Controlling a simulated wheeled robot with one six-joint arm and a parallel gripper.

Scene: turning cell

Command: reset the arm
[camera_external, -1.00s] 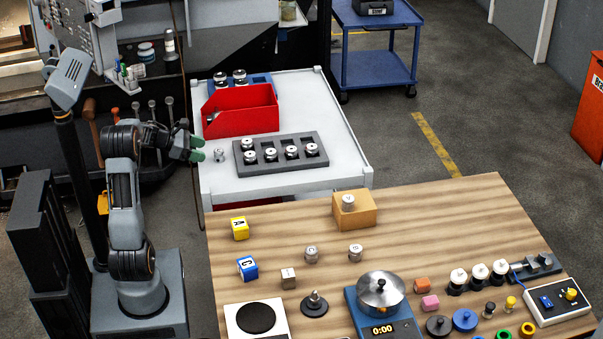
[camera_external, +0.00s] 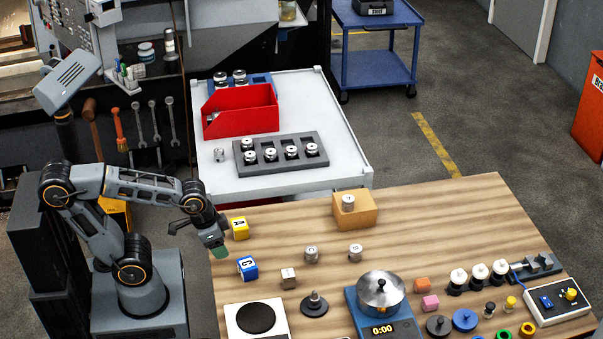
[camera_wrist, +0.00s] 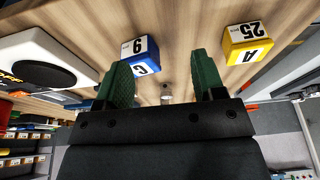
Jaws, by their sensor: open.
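My arm stands at the left in the external view, folded back with its forearm reaching right. My gripper (camera_external: 216,244) hangs at the left edge of the wooden table (camera_external: 430,215), beside the yellow block (camera_external: 240,228) and the blue block (camera_external: 247,267), apart from both in that view. In the wrist view my gripper's two green fingers (camera_wrist: 165,85) stand apart with nothing between them. The blue block (camera_wrist: 143,50) shows behind the left finger and the yellow block (camera_wrist: 246,45) to the right.
A white cart (camera_external: 345,150) holds a red bin (camera_external: 240,112) and a grey tray (camera_external: 281,152) with metal parts.

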